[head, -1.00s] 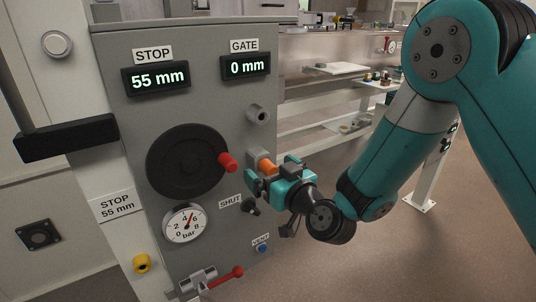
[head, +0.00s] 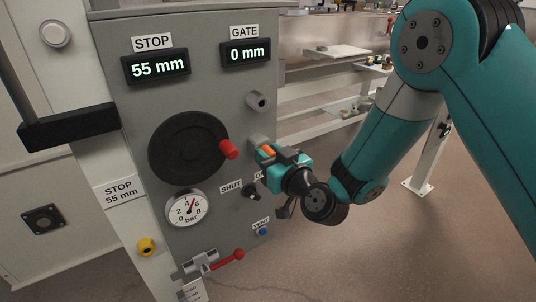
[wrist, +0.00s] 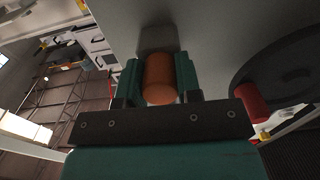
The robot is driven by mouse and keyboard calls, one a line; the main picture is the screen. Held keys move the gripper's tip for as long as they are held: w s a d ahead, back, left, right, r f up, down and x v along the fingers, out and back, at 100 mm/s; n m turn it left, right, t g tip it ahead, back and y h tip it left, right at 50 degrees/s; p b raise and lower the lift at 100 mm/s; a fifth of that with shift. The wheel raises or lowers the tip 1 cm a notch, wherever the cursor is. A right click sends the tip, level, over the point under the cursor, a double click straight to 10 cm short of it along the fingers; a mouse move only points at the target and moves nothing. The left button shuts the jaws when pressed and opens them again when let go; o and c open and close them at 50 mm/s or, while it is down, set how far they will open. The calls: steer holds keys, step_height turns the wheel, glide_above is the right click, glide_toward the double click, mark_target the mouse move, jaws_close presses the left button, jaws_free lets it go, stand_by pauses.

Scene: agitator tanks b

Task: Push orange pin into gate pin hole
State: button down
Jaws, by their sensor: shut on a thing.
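The orange pin (head: 268,150) sits at the right side of the grey panel, below the GATE display. My gripper (head: 275,156) is shut on it. In the wrist view the pin (wrist: 160,80) is between the two teal fingers of my gripper (wrist: 160,82), and its far end meets a grey block (wrist: 157,41) on the panel. The block also shows in the head view (head: 257,142). The pin's inner end is hidden, so I cannot tell how deep it sits. The GATE display (head: 246,53) reads 0 mm.
A grey tube (head: 258,101) sticks out above the pin. A black handwheel (head: 187,147) with a red handle (head: 229,149) is close on the left. A black switch (head: 251,190) lies below my gripper. Open floor lies to the right.

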steer(key=shift+s+d+b, duration=0.3)
steer(key=shift+s+b, duration=0.15)
steer(key=shift+b, duration=0.5)
stand_by(0.4)
steer(key=c, duration=1.6)
jaws_free()
jaws_close()
steer(key=shift+s+d+f+b, duration=0.1)
steer(key=shift+s+d+b, duration=0.1)
steer(key=shift+b, duration=0.35)
steer(key=b+v, duration=0.4)
steer(key=b, duration=0.1)
steer(key=shift+s+d, duration=0.2)
steer(key=shift+s, duration=0.15)
